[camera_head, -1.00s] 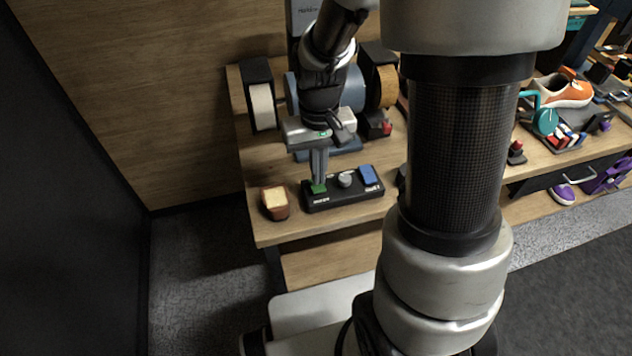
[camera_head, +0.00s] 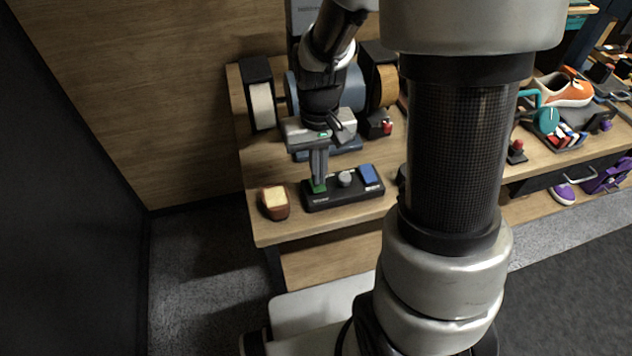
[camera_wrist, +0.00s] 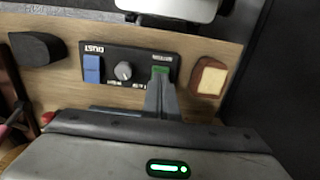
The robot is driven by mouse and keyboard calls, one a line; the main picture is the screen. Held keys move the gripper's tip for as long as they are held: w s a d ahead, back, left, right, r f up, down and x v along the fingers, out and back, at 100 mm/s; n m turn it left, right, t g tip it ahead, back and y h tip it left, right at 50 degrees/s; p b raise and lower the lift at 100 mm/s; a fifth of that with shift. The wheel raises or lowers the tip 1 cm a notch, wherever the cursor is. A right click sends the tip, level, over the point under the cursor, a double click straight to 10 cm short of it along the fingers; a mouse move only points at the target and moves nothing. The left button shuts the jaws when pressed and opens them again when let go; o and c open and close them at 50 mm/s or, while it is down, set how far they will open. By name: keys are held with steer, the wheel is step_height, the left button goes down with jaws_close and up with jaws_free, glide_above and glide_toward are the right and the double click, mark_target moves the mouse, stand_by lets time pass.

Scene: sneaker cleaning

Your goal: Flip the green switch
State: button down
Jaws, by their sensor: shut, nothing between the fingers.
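The green switch (camera_head: 316,187) sits at the left end of a black control panel (camera_head: 345,198) on the wooden table. The panel also carries a grey knob (camera_head: 345,179) and a blue switch (camera_head: 369,175). My gripper (camera_head: 318,181) points down with its fingertips at the green switch, seeming to touch it. The fingers are shut with nothing between them. In the wrist view the green switch (camera_wrist: 160,70) shows just beyond the fingertips (camera_wrist: 160,78), which partly cover it. Whether the switch is pressed over cannot be told.
A brown block with a cream top (camera_head: 275,202) stands left of the panel. Behind my gripper is a machine with a white wheel (camera_head: 262,106) and a tan wheel (camera_head: 388,86). A small red button (camera_head: 387,128) is behind the panel. An orange sneaker (camera_head: 564,90) stands far right.

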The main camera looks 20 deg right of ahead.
steer(key=shift+f+b, duration=0.6)
steer(key=shift+f, duration=0.25)
stand_by(0.3)
step_height(320, 180, up, 7)
steer(key=p, duration=0.5)
steer(key=shift+p, duration=0.4)
steer(key=shift+r, duration=0.1)
steer(key=s+r+t+p, duration=0.2)
steer(key=s+r, duration=0.2)
steer(key=r, duration=0.4)
steer(key=s+r+t+p, duration=0.1)
steer(key=s+r, duration=0.3)
steer(key=r, duration=0.5)
steer(key=s+r+t+p, duration=0.2)
steer(key=s+r+p, duration=0.1)
steer(key=r, duration=0.6)
steer(key=shift+s+r+t+p, duration=0.3)
steer(key=shift+s+p, duration=0.1)
steer(key=shift+p, duration=0.1)
